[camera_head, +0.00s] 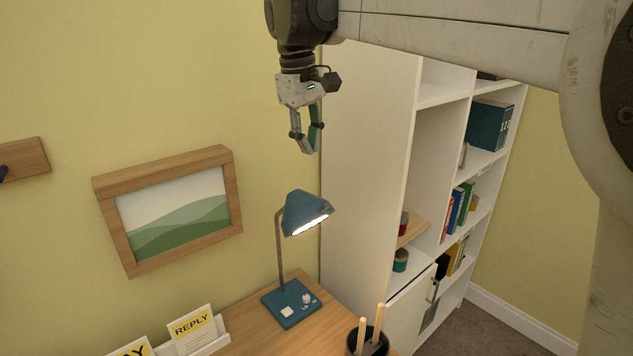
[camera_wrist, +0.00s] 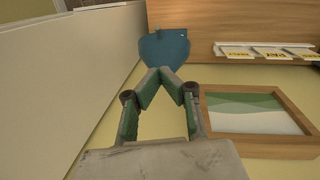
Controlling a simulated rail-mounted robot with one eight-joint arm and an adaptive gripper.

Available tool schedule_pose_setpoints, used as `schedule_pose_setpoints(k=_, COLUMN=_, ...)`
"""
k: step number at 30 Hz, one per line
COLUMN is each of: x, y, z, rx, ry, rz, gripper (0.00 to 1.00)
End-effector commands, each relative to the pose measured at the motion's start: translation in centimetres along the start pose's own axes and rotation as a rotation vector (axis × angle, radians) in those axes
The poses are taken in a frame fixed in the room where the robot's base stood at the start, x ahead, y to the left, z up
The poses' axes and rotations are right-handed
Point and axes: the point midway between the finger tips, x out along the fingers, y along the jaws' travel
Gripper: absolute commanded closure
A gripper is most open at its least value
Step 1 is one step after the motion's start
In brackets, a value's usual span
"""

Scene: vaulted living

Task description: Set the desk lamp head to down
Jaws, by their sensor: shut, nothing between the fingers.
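The desk lamp stands on the wooden desk, with a blue base (camera_head: 290,304), a thin upright stem (camera_head: 281,255) and a blue lamp head (camera_head: 304,208). The head is tilted, its lit opening facing down and to the right. In the wrist view the blue lamp head (camera_wrist: 164,48) shows just beyond my fingertips and hides the base below it. My gripper (camera_head: 309,149) hangs above the lamp head, pointing down, with a clear gap between them in the head view. It is shut and empty; its fingertips (camera_wrist: 160,72) meet in the wrist view.
A white shelf unit (camera_head: 365,160) stands close on the right. A framed picture (camera_head: 172,205) hangs on the wall at left. On the desk (camera_head: 310,336) are a card holder (camera_head: 205,343) and a dark pencil cup (camera_head: 367,345).

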Motion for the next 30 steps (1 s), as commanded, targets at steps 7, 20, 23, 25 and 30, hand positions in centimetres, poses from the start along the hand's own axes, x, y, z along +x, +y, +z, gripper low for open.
schedule_pose_setpoints(k=7, x=-0.6, y=-0.5, z=-2.2, rx=-0.049, ry=-0.034, rz=-0.006, gripper=1.0)
schedule_pose_setpoints(k=20, x=5.4, y=-0.5, z=-2.0, rx=-0.05, ry=-0.035, rz=-0.006, gripper=1.0)
schedule_pose_setpoints(k=23, x=7.2, y=-0.5, z=-1.9, rx=-0.05, ry=-0.035, rz=-0.006, gripper=1.0)
schedule_pose_setpoints(k=25, x=8.5, y=-0.5, z=-1.9, rx=-0.049, ry=-0.035, rz=-0.006, gripper=1.0)
schedule_pose_setpoints(k=30, x=10.5, y=-0.4, z=-0.4, rx=-0.048, ry=-0.035, rz=-0.006, gripper=1.0)
